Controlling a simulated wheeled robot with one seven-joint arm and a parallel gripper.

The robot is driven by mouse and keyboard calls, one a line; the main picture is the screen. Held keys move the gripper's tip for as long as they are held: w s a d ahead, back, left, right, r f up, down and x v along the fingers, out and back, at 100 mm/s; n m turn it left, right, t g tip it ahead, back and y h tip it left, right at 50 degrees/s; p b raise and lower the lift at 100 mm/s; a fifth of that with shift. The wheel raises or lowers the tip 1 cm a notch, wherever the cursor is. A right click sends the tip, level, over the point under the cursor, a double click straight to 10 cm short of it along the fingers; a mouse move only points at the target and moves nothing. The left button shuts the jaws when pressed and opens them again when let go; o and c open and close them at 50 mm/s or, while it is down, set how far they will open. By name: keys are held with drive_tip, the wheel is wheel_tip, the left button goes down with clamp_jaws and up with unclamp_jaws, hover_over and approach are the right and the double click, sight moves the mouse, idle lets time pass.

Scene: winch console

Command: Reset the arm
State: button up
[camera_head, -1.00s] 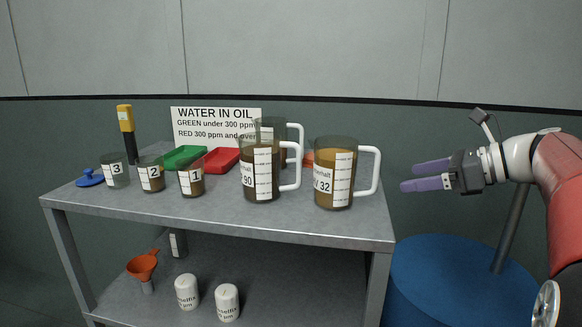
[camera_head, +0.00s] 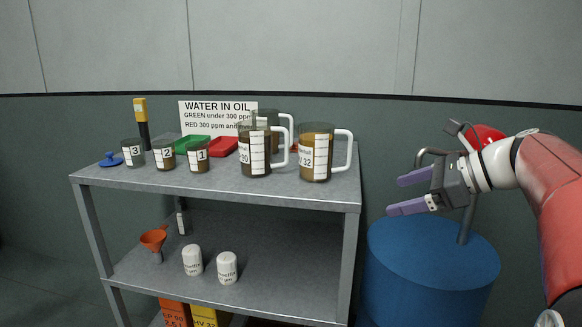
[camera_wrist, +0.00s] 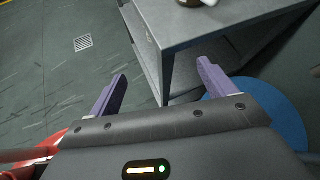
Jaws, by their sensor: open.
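My gripper (camera_head: 412,193) is at the right in the head view, its two purple fingers spread apart and pointing left. It is open and holds nothing. It is to the right of the grey shelf unit (camera_head: 215,188) and above a blue drum (camera_head: 432,262). In the wrist view the open fingers (camera_wrist: 160,88) show with the shelf unit's corner (camera_wrist: 165,45) beyond them and the blue drum (camera_wrist: 285,122) at the right. My arm reaches in from the right edge of the head view.
Jugs with white handles (camera_head: 314,155), numbered cups (camera_head: 198,156), a red tray (camera_head: 224,147) and a green tray (camera_head: 193,144) stand on the top shelf. An orange funnel (camera_head: 153,239) and white canisters (camera_head: 192,261) are on the lower shelf. Floor at the left (camera_wrist: 60,75) is clear.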

drive_tip(key=s+a+f+n+h, duration=0.3)
drive_tip(key=s+f+n+h, duration=0.2)
drive_tip(key=s+f+n, duration=0.4)
drive_tip(key=s+a+f+n+g+h, duration=0.1)
drive_tip(key=s+a+f+n+h, duration=0.2)
drive_tip(key=s+f+n, duration=0.7)
drive_tip(key=s+n+h, duration=0.1)
drive_tip(key=s+n, duration=0.2)
drive_tip(key=shift+f+n+h, duration=0.2)
drive_tip(key=shift+n+h, duration=0.1)
drive_tip(key=shift+h, duration=0.1)
